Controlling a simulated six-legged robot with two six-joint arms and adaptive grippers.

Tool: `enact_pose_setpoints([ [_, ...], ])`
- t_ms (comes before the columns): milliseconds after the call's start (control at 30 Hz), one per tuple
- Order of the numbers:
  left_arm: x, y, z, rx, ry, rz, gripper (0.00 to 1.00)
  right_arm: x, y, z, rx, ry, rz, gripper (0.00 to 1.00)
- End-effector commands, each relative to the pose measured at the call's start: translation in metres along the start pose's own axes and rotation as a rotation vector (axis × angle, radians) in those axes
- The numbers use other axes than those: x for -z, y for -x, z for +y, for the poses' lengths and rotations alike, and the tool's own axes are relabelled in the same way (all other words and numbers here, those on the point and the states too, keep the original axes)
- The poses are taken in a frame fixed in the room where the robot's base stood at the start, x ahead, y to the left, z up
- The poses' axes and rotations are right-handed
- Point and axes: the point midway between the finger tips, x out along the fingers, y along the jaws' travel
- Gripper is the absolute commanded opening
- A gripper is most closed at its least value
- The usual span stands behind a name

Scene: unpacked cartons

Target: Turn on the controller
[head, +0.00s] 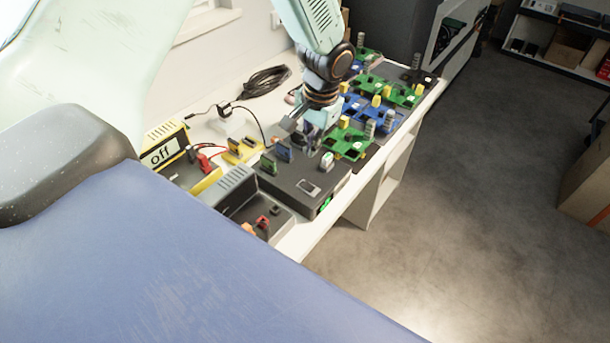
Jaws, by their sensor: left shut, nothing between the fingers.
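A dark box (290,187) that looks like the controller lies on the white table. Its top carries a pale switch (308,187), a white-and-green part (327,162) and dark blue and green upright connectors. A small green light or label (325,204) shows on its front edge. My left gripper (310,140) points down over the far edge of this box. It is shut and empty; whether its tips touch the box I cannot tell. My right gripper is not in view.
Several green and blue circuit boards (372,108) stand behind the box. A grey-and-black unit (245,195) sits nearer, and a coiled black cable (262,82) lies by the wall. Grey floor (470,190) is open to the right; a carton (588,185) stands at the right edge.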

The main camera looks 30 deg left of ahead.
Motion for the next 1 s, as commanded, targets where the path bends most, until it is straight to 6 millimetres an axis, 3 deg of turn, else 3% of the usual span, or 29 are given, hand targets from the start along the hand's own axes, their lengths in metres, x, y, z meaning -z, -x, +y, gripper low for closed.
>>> enact_pose_setpoints([
  [500,-0.001,-0.096,-0.003,0.000,0.002,-0.002,0.00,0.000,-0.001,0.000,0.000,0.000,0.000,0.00],
  [733,-0.001,-0.115,-0.003,0.000,0.002,-0.001,0.00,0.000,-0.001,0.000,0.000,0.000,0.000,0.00],
  [1000,0.000,-0.118,-0.003,-0.001,0.002,0.001,0.00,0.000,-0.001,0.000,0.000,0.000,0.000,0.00],
])
